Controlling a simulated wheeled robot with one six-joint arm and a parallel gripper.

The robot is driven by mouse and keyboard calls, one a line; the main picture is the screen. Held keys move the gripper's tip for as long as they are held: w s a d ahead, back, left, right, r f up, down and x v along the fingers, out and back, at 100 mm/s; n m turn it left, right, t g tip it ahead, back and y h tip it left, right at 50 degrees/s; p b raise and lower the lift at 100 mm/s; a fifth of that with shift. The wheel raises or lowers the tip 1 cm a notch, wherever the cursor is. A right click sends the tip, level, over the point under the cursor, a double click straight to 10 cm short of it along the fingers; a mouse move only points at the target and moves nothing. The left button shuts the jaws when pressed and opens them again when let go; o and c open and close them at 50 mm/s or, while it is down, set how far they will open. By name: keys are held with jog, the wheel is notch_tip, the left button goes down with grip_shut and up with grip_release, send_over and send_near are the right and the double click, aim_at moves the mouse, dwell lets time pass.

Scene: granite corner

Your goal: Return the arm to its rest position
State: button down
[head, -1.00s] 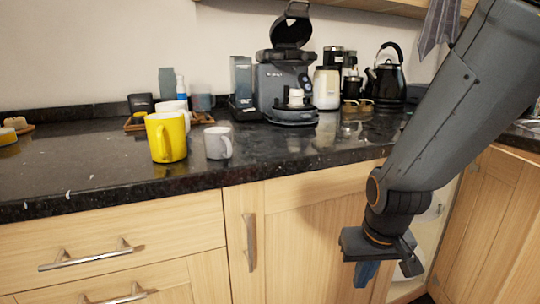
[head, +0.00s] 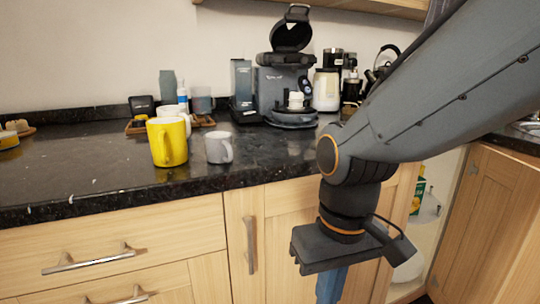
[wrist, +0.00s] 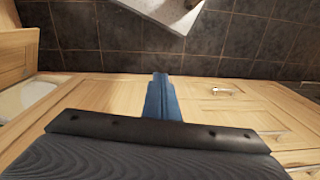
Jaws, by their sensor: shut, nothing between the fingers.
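My gripper (head: 330,287) hangs pointing down in front of the lower cabinet doors, below the counter edge, at the right of the middle in the head view. Its blue fingers are together with nothing between them; their tips run out of the bottom of the head view. In the wrist view the closed blue fingers (wrist: 161,98) stick out past the dark gripper body, over the cabinet fronts and the dark tiled floor. My arm crosses the right side of the head view and hides part of the counter.
The dark granite counter (head: 85,170) holds a yellow mug (head: 167,143), a white mug (head: 218,147), a coffee machine (head: 285,85) and a partly hidden kettle (head: 384,66). A cabinet door (head: 490,220) stands open at the right. Dark floor tiles (wrist: 235,40) show in the wrist view.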

jog(key=d+r+m+p, duration=0.3)
jog(key=d+r+p, duration=0.7)
jog(key=p, duration=0.9)
notch_tip(320, 180, up, 2)
jog(key=shift+s+d+r+h+p, duration=0.2)
jog(key=shift+h+p, duration=0.1)
jog(key=shift+p, duration=0.1)
jog(key=shift+m, duration=0.3)
